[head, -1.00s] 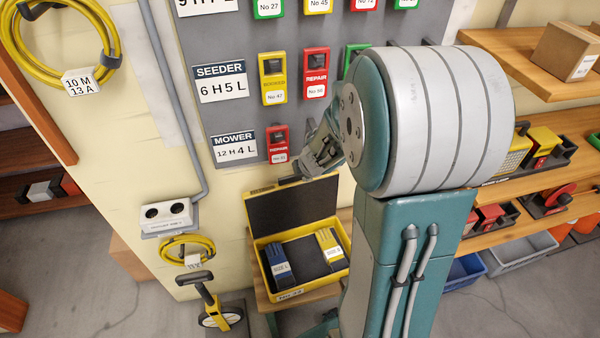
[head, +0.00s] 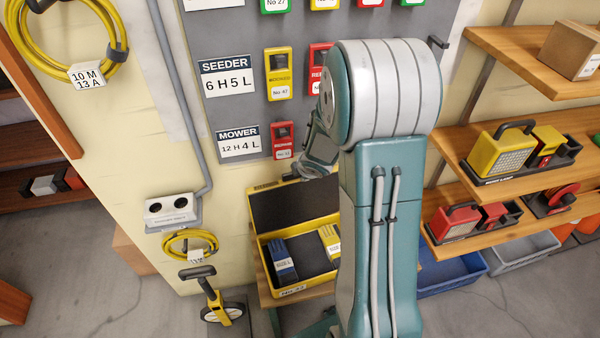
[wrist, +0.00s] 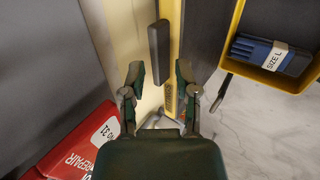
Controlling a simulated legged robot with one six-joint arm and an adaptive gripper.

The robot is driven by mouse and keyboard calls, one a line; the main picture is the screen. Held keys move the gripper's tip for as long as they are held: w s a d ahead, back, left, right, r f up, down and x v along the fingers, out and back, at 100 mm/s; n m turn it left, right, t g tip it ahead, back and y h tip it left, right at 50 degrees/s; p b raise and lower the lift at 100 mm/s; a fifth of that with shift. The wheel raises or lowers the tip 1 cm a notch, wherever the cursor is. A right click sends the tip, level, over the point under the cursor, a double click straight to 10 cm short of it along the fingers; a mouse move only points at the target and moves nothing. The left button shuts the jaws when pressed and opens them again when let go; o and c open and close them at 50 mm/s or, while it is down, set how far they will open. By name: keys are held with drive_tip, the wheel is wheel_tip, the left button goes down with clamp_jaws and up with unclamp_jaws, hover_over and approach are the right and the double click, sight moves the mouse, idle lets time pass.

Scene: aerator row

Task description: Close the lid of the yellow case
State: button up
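The yellow case (head: 294,293) sits on a small wooden stand with its dark-lined lid (head: 292,209) standing open at the wall side. A blue glove pack (head: 282,262) and a yellow glove pack (head: 330,240) lie inside; my arm partly hides the case's right side. My gripper (head: 298,176) is by the lid's top edge, its fingers hard to make out there. In the wrist view my gripper (wrist: 160,73) is open and empty. The yellow lid edge (wrist: 172,70) and a dark handle (wrist: 158,52) show between its fingers; contact cannot be told. The case (wrist: 232,55) shows at right.
Red and yellow tagged boxes (head: 283,140) hang on the grey wall panel close above the lid; a red one also shows in the wrist view (wrist: 82,142). Wooden shelves (head: 530,150) stand at right. A measuring wheel (head: 221,311) stands left of the case.

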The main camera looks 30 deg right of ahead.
drive_tip(key=shift+x, duration=1.2)
drive_tip(key=shift+w+d+f, duration=0.15)
drive_tip(key=shift+w+f, duration=0.25)
drive_tip(key=shift+f, duration=0.2)
